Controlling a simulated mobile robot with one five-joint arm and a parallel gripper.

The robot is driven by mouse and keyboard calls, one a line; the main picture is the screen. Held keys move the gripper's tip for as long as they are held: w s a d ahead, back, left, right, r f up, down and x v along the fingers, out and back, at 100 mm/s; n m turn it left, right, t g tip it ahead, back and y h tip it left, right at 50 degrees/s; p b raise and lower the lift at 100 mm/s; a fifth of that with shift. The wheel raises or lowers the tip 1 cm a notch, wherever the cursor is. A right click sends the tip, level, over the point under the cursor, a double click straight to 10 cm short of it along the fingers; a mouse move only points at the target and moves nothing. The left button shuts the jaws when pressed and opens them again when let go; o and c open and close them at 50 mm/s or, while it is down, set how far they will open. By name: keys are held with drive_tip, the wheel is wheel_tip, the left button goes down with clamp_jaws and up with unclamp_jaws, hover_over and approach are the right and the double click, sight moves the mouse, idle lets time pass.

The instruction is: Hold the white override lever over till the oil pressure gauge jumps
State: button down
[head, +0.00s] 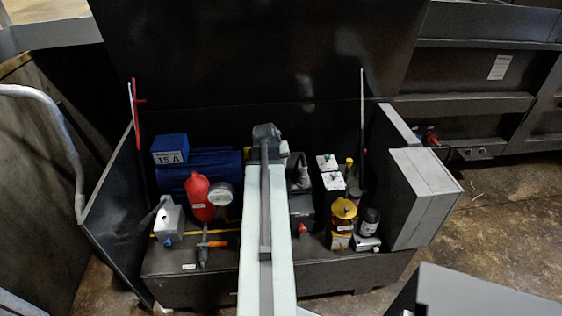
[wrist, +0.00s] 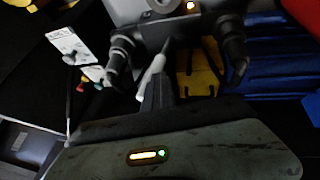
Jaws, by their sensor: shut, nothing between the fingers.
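The white override lever (wrist: 151,76) shows in the wrist view, slanting from a grey block with black fittings (wrist: 190,28). My gripper (wrist: 167,45) is shut with nothing in it. Its dark fingers lie just to the right of the lever, close against it; I cannot tell whether they touch. In the head view my arm's end (head: 267,133) is over the middle of the open cabinet and hides the lever. The oil pressure gauge (head: 221,193) is a round pale dial left of my arm; its needle is too small to read.
A red vessel (head: 200,198) and a blue box (head: 170,149) stand left of my arm. A yellow-topped bottle (head: 342,213) and a black jar (head: 369,222) stand right. An orange-handled tool (head: 212,244) lies at the front. Side panels and the raised lid enclose the cabinet.

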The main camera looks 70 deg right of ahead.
drive_tip(key=p+v, duration=0.9)
drive_tip(key=v, duration=0.2)
drive_tip(key=shift+d, duration=0.2)
drive_tip(key=shift+s, duration=0.15)
